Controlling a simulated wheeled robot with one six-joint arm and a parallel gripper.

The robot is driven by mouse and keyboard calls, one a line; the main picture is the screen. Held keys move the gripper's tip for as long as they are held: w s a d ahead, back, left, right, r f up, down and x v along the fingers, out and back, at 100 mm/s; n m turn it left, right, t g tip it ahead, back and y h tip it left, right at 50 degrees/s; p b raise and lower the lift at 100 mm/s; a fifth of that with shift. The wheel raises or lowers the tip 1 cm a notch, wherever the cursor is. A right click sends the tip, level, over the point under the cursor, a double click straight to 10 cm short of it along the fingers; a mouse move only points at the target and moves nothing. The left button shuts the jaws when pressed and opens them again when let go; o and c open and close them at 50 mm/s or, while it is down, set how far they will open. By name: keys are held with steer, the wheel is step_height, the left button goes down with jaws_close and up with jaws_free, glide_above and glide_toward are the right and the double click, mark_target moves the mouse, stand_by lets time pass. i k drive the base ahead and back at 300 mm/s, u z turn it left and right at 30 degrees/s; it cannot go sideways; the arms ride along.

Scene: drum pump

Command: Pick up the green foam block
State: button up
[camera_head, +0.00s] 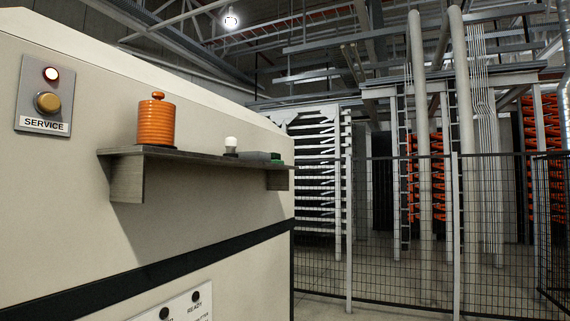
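A small green thing (276,160) shows at the far right end of a grey shelf (200,153) on the cream machine wall. It may be the green foam block, but it is mostly hidden behind a dark grey box (255,156), and its shape is too small to tell. My gripper is not in view.
An orange ribbed jar with a knobbed lid (156,122) stands near the shelf's left end. A small white-topped item (231,145) stands between it and the dark box. A service panel (44,95) is at upper left. A mesh fence (430,230) stands at right.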

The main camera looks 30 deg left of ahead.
mark_target(276, 158)
steer(key=u, duration=0.25)
steer(key=i, duration=0.65)
steer(key=u, duration=0.55)
